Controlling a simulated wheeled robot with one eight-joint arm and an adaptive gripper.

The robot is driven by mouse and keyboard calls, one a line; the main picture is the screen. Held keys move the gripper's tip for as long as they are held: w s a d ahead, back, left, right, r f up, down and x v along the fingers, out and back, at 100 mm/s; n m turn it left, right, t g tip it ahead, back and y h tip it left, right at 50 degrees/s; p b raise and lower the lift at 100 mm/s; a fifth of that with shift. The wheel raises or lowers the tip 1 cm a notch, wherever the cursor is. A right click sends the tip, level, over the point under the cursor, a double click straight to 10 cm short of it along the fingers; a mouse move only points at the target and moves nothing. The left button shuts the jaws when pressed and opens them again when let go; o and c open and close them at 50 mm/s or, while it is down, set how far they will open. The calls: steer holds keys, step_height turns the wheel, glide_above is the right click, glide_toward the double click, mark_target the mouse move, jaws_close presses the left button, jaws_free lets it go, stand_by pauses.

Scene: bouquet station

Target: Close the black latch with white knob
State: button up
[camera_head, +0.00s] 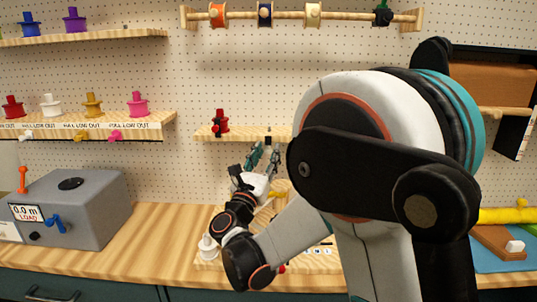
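My gripper (264,157) is in the middle of the picture, pointing up in front of the pegboard, just below the small shelf. Its two dark fingers look apart, with nothing seen between them. I cannot clearly make out a black latch with a white knob. My large arm links hide much of the middle and right.
A grey box (75,205) with an orange lever (22,180) stands on the wooden counter (150,240) at left. A small shelf (240,134) holds a red spool (220,122). A yellow roll (507,215) lies at right. The counter between the grey box and my arm is clear.

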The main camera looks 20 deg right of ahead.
steer(key=shift+x, duration=1)
jaws_close()
